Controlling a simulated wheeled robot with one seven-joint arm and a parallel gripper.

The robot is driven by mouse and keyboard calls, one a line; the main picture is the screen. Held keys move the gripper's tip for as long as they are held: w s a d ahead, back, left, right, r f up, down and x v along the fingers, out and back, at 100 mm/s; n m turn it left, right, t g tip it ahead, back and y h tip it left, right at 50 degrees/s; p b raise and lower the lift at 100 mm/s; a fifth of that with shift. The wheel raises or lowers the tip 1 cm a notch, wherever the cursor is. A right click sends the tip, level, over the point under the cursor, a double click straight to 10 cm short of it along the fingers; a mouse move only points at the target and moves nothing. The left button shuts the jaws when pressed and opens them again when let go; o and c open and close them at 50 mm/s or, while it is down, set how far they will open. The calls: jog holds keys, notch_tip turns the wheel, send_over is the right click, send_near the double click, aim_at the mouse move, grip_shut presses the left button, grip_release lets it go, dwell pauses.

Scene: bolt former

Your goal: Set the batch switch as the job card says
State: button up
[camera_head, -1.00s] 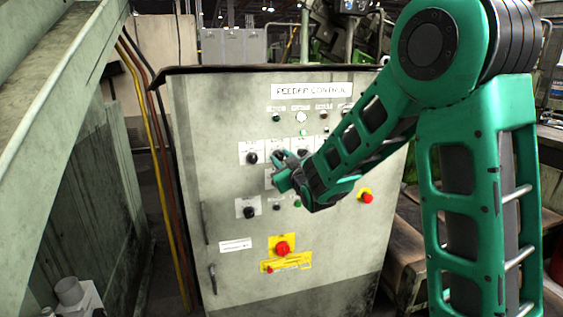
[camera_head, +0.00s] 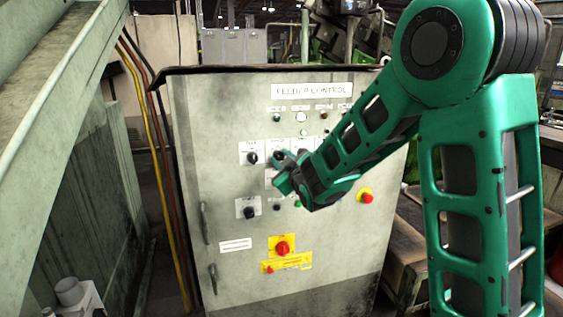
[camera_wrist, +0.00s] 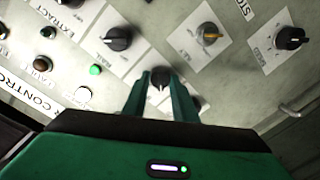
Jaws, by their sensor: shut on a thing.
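The feeder control cabinet (camera_head: 345,245) stands upright in front of me, with several black rotary knobs on white plates. My gripper (camera_wrist: 160,82) is at the panel, its two green fingers shut on a black knob (camera_wrist: 160,75) in the wrist view. The knob has a light pointer mark. In the head view my gripper (camera_head: 283,170) covers part of the middle knobs, so the gripped one is mostly hidden there. The plate lettering is too small or cut off to tell which knob is the batch switch. I cannot make out a job card.
Other knobs (camera_wrist: 118,38) sit close beside my fingers, one with a yellowish handle (camera_wrist: 210,35). A red switch on a yellow plate (camera_head: 282,247) is below, and a red button (camera_head: 366,197) is to the right. Yellow and dark cables (camera_head: 157,150) run left of the cabinet.

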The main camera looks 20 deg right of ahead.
jog(key=o, duration=1)
jog(key=shift+o, duration=0.2)
jog(key=s, duration=1)
jog(key=shift+s+d+r, duration=0.15)
jog(key=shift+s+d, duration=0.1)
jog(key=shift+s, duration=0.05)
